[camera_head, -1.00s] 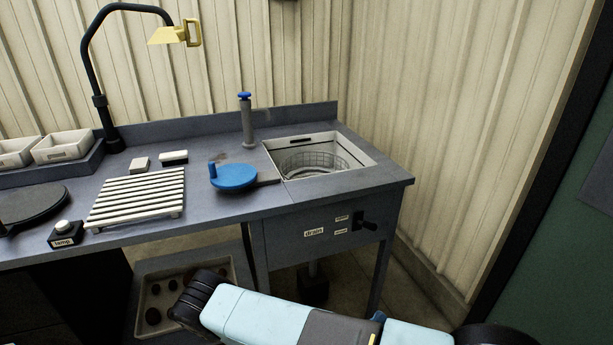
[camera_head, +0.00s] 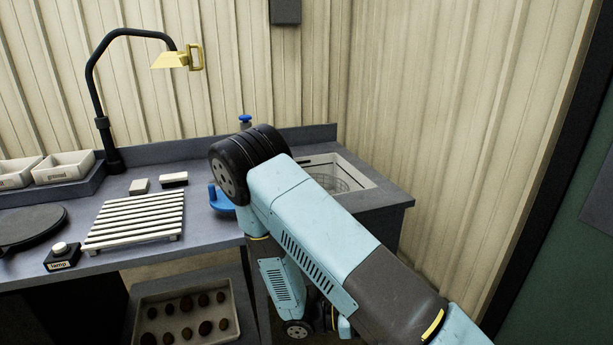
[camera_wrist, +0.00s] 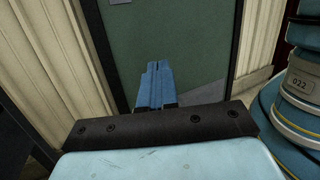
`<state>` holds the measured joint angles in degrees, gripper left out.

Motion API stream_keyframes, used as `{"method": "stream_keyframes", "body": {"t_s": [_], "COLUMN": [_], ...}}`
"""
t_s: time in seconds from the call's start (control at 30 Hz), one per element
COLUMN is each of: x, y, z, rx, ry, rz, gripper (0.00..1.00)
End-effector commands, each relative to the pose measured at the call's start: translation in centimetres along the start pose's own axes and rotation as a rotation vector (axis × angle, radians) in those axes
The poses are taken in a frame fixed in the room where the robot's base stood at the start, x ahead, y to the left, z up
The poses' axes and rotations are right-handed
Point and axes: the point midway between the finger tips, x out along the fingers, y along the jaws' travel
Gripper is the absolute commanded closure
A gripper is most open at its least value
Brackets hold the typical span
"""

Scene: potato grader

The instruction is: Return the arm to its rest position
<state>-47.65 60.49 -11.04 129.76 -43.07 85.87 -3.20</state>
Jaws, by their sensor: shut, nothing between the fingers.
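My arm, light blue with dark joints, rises across the right half of the head view. Its black elbow stands in front of the bench, and the forearm hangs down beside the bench front. In the wrist view my gripper (camera_wrist: 155,88) is shut and empty, its blue fingers together. It points toward a green door or panel (camera_wrist: 150,35), with nothing touching the fingers. The gripper itself is not clearly seen in the head view.
The grey bench (camera_head: 125,185) holds a slatted white rack (camera_head: 135,216), a lamp button box (camera_head: 62,256), a blue-handled part (camera_head: 220,200) and a sink basin (camera_head: 365,178). A crate of potatoes (camera_head: 140,298) sits below. A yellow-headed lamp (camera_head: 168,60) stands behind.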

Motion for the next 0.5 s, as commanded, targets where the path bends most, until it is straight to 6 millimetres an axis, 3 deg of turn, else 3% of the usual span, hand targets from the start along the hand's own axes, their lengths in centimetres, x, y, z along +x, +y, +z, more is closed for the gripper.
{"method": "stream_keyframes", "body": {"t_s": [0.5], "x": [2.0], "y": [-0.1], "z": [7.1], "rx": [0.185], "ry": [0.416], "rz": [-0.307], "gripper": [1.00]}}
